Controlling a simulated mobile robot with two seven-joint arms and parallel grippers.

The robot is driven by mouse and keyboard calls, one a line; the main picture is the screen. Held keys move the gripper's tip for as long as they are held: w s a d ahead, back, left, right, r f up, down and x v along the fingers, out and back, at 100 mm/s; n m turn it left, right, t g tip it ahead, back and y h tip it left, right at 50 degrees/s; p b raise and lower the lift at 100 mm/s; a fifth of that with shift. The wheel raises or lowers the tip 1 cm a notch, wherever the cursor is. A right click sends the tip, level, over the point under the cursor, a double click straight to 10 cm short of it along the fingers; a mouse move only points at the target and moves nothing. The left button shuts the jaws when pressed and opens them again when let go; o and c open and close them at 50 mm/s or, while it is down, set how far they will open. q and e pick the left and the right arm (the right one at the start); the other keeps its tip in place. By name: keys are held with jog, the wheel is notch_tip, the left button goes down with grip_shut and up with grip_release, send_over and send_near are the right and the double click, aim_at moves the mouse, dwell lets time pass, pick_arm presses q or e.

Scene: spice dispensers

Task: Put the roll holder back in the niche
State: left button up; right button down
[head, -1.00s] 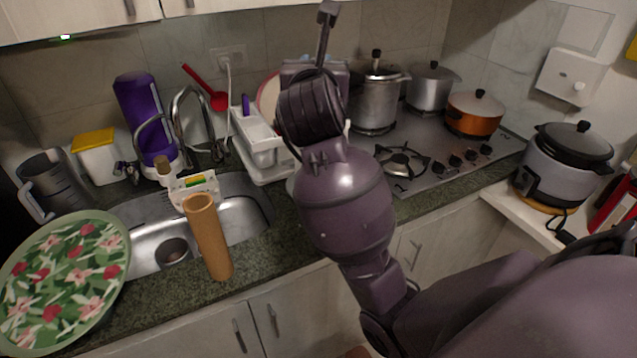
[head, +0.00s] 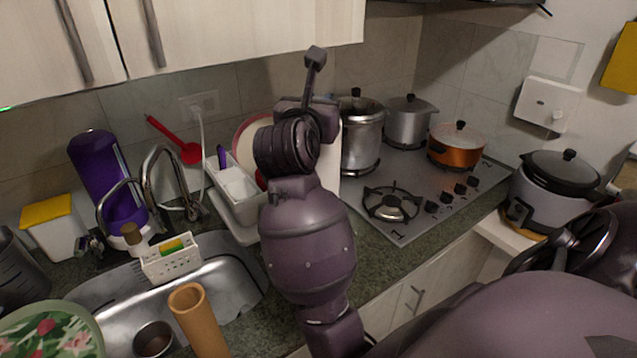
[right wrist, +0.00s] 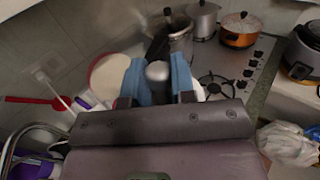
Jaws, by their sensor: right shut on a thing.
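My right gripper (right wrist: 157,68) shows in the right wrist view, with its blue fingers on either side of a grey, round-ended thing (right wrist: 157,71). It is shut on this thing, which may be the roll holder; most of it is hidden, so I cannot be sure. In the head view my right wrist covers the gripper and what it holds, in front of the dish rack and the tall pot. A tan tube (head: 197,322) stands by the sink's front edge, apart from my arm. I cannot make out the niche in either view. My left gripper is out of view.
The sink (head: 222,286) is at left, with a faucet (head: 150,185) and a white sponge caddy (head: 172,262). A white dish rack (head: 236,196), a tall steel pot (head: 361,140) and an orange pot (head: 456,146) stand behind. A rice cooker (head: 556,192) is at right. Upper cabinets (head: 220,30) overhang.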

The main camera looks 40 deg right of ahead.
notch_tip(320, 180, down, 15)
jog(key=shift+w+r+b, duration=0.1)
jog(key=shift+r+b, duration=0.05)
jog(key=shift+b, duration=0.45)
jog(key=shift+f, duration=0.2)
jog(key=c, duration=0.9)
grip_release()
jog(key=shift+c, duration=0.2)
jog(key=shift+a+r, duration=0.1)
jog(key=shift+r, duration=0.1)
